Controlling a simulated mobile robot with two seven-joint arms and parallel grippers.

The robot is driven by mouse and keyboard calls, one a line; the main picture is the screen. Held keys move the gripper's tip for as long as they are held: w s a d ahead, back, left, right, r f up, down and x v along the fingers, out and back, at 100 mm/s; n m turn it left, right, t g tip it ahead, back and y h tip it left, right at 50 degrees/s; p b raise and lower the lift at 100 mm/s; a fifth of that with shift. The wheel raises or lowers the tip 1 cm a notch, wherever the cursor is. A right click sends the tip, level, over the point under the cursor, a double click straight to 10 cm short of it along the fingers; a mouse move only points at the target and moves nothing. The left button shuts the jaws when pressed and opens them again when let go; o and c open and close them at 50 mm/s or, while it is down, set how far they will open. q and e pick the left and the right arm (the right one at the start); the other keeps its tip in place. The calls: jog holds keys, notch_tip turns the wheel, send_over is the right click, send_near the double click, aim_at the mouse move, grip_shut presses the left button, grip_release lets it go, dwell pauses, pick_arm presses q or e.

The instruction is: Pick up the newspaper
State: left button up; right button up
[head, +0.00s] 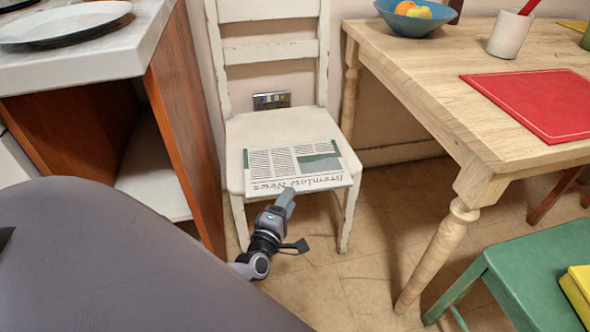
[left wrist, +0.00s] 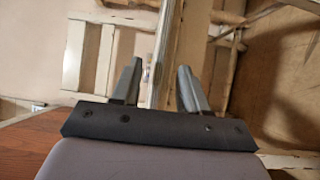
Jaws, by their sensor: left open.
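The newspaper (head: 297,166) lies flat on the seat of a white wooden chair (head: 236,140), its masthead along the front edge. My left gripper (head: 289,195) is at the front edge of the seat, at the masthead side of the newspaper. In the left wrist view the two fingers of my left gripper (left wrist: 158,88) stand apart, with a thin edge-on strip between them. I cannot tell there how much of the strip is newspaper and how much is seat, or whether a finger touches it. My right gripper is not in view.
A wooden table (head: 430,75) stands to the right, with a red placemat (head: 530,103), a white cup (head: 508,35) and a blue fruit bowl (head: 418,20). A green stool (head: 530,270) is at lower right. A counter (head: 100,50) with a plate (head: 65,20) stands left. Floor between chair and table is clear.

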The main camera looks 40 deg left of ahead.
pick_arm(q)
jog(key=shift+b+x, duration=0.85)
jog(key=shift+x, duration=1.7)
jog(key=shift+d+r, duration=0.1)
jog(key=shift+d, duration=0.05)
grip_shut()
